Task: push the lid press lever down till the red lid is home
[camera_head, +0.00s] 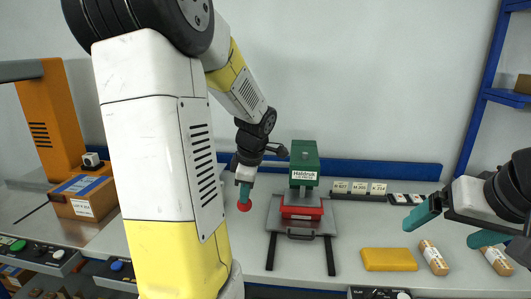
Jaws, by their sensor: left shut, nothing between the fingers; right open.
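The lid press has a green head (304,160) with a white label and stands on a grey base plate (327,222). A red ball knob (244,206), seemingly the lever's end, is left of the press. My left gripper (244,197) is shut and empty, its teal fingertips just above the knob, touching or nearly so. The lever's shaft is not clearly visible. My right gripper (449,229) is open and empty at the right, away from the press.
A yellow block (389,260) and a brown cylinder (434,258) lie right of the press, another cylinder (497,259) by my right gripper. Small cards (358,188) stand behind. A taped carton (85,194) and orange machine (52,115) are left. My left arm hides much of the left bench.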

